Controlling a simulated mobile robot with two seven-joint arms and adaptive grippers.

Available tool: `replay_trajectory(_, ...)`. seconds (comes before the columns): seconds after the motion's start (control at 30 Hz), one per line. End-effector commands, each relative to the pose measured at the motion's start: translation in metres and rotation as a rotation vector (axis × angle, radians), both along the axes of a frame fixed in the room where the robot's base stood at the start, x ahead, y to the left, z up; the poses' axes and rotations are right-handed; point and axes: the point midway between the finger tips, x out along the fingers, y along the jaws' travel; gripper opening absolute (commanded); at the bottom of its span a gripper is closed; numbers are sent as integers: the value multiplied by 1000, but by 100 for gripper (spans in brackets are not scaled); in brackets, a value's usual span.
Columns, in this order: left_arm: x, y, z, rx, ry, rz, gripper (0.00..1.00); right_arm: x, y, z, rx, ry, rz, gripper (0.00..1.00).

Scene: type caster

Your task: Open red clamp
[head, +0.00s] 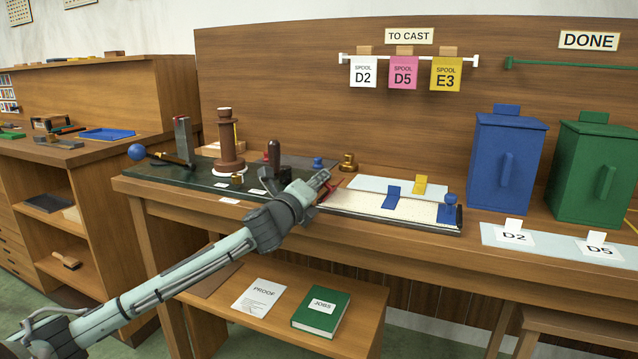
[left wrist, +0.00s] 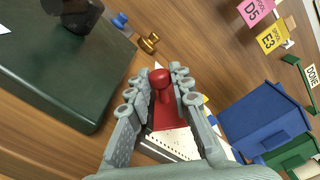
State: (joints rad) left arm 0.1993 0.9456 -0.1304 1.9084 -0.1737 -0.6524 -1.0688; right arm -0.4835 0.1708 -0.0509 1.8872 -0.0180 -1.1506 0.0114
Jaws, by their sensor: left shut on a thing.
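The red clamp (left wrist: 166,115) shows in the left wrist view, with a round knob on top and a flat red body below, at the end of the white dotted bed. My left gripper (left wrist: 160,84) has its two fingers on either side of the knob and is shut on it. In the head view my left gripper (head: 318,184) reaches the left end of the tray (head: 350,209), and only a little of the red clamp (head: 331,187) shows behind the fingers. My right gripper is not in view.
A dark green slab (head: 180,174) with a brown column (head: 229,145) lies left of the gripper. A brass piece (head: 348,162) stands close behind. Blue (head: 505,160) and green (head: 592,172) bins stand right.

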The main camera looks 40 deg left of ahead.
Motion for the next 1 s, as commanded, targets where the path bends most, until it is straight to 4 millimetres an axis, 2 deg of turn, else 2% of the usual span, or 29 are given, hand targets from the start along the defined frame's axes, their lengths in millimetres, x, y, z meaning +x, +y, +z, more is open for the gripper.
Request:
replay_trajectory(0.1, 0, 1, -1, 0, 2, 3, 0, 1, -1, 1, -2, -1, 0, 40)
replay_trajectory(0.13, 0, 1, -1, 0, 2, 3, 23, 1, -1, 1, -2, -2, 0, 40)
replay_trajectory(0.27, 0, 1, -1, 0, 2, 3, 39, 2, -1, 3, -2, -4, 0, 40)
replay_trajectory(0.67, -5, -1, -2, 1, 3, 1, 40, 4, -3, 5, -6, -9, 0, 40)
replay_trajectory(0.77, -17, -4, -2, 3, 4, 0, 40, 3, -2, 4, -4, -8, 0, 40)
replay_trajectory(1.0, -60, -15, -3, 2, 6, -1, 40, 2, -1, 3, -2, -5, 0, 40)
